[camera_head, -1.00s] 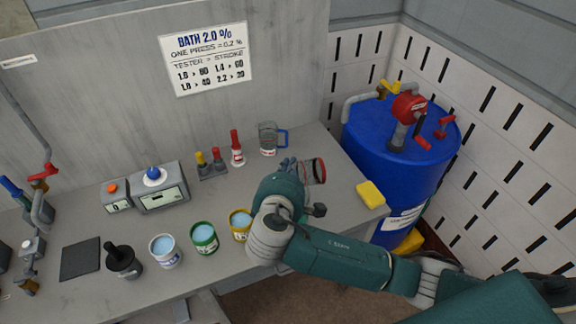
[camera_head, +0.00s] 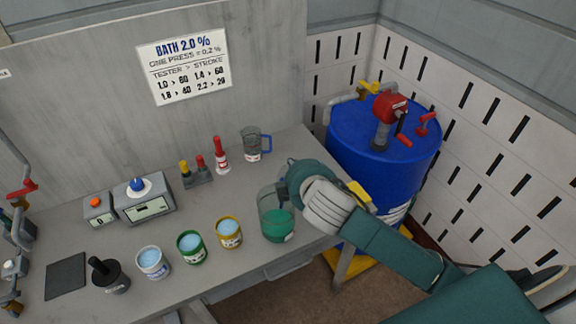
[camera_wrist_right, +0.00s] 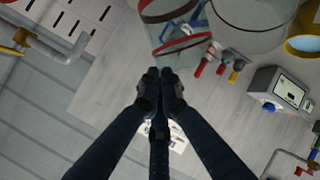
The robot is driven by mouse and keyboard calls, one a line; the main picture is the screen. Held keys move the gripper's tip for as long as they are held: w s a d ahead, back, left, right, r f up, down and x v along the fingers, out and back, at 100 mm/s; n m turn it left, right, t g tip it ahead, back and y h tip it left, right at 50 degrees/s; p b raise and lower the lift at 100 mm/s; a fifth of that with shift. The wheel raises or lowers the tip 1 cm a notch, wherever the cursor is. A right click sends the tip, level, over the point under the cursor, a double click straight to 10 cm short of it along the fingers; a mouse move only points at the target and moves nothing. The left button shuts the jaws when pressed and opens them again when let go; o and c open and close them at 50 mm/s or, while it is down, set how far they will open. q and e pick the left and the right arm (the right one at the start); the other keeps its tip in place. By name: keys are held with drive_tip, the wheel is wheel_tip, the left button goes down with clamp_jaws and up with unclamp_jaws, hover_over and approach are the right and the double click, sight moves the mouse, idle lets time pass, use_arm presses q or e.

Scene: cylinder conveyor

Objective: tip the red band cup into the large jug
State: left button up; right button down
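The large jug (camera_head: 277,226), a tall clear vessel with green liquid low in it, stands on the bench right of the yellow cup in the head view. A wide clear vessel with a red line, probably this jug (camera_wrist_right: 250,38), is cut off at the top of the right wrist view. The red band cup (camera_wrist_right: 183,45) is clear and tilted at the fingertips of my right gripper (camera_wrist_right: 160,78). The fingers are close together and appear to pinch its edge; the contact is hidden. In the head view my right gripper (camera_head: 287,181) hides most of the cup. My left gripper is out of view.
Yellow (camera_head: 229,232), green (camera_head: 190,246) and blue (camera_head: 153,263) banded cups stand in a row left of the jug. A blue-handled clear mug (camera_head: 251,144) and a red bottle (camera_head: 221,156) stand behind. A blue drum (camera_head: 385,150) is beyond the bench's right end.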

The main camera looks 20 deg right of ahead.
drive_tip(key=shift+a+f, duration=0.1)
drive_tip(key=shift+d+f+m+y, duration=0.5)
drive_tip(key=shift+d+m+y, duration=0.05)
drive_tip(key=shift+m+y, duration=0.05)
drive_tip(key=shift+d+f+m+y+b, duration=0.15)
drive_tip(key=shift+d+m+y+b, duration=0.15)
drive_tip(key=shift+y, duration=0.1)
drive_tip(key=shift+d, duration=0.25)
drive_tip(key=shift+a, duration=0.15)
